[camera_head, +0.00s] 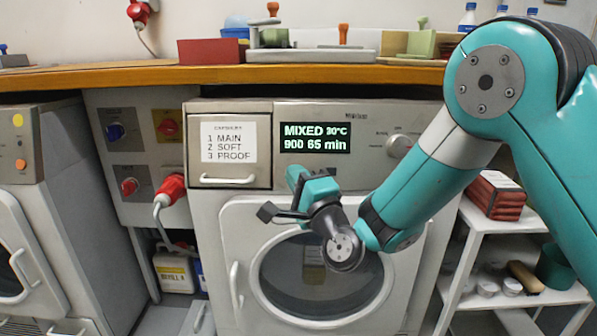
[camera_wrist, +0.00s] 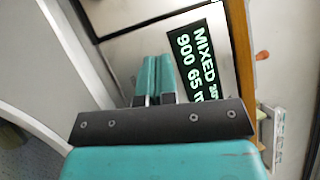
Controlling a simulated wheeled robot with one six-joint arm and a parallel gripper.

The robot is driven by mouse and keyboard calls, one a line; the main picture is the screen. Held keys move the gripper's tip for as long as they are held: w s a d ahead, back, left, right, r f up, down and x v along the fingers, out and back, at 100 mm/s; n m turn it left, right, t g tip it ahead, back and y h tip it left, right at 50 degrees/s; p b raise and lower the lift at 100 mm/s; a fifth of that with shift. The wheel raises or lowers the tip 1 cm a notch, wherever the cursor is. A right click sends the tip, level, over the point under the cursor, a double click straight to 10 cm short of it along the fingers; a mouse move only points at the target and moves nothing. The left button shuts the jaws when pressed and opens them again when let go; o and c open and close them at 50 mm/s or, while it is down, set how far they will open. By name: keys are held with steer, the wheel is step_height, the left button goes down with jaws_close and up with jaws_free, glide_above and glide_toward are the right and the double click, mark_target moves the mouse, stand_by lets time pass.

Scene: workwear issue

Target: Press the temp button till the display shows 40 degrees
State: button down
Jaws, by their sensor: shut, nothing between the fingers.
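The display (camera_head: 315,138) on the middle washing machine (camera_head: 208,260) reads "MIXED 30°C" and "900 65 min". It also shows, tilted, in the wrist view (camera_wrist: 195,68); its temperature text is too small to read there. My gripper (camera_head: 296,175) is in front of the machine, just below the display's left part, with its fingers pointing up at the panel. In the wrist view the teal fingers (camera_wrist: 154,66) are together with nothing between them. I cannot make out the temp button in either view; my gripper covers part of the panel below the display. Contact with the panel cannot be told.
A labelled detergent drawer (camera_head: 228,178) is left of the display, and a knob (camera_head: 399,146) is right. The round door (camera_head: 320,275) is below. A red plug (camera_head: 172,188) sits at left. A wooden counter (camera_head: 130,76) runs above. A white shelf (camera_head: 470,215) stands at right.

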steer(key=shift+w, duration=0.3)
stand_by(0.6)
stand_by(0.4)
steer(key=shift+s+r, duration=0.15)
steer(key=shift+s, duration=0.6)
steer(key=shift+s, duration=0.1)
steer(key=shift+s+a+r, duration=0.1)
steer(key=shift+s+r, duration=0.15)
steer(key=shift+s, duration=0.5)
steer(key=shift+s+d+r, duration=0.1)
steer(key=shift+s+r, duration=0.2)
steer(key=shift+s, duration=0.5)
steer(key=shift+s+a+r, duration=0.1)
steer(key=shift+s+r, duration=0.15)
steer(key=shift+s, duration=0.5)
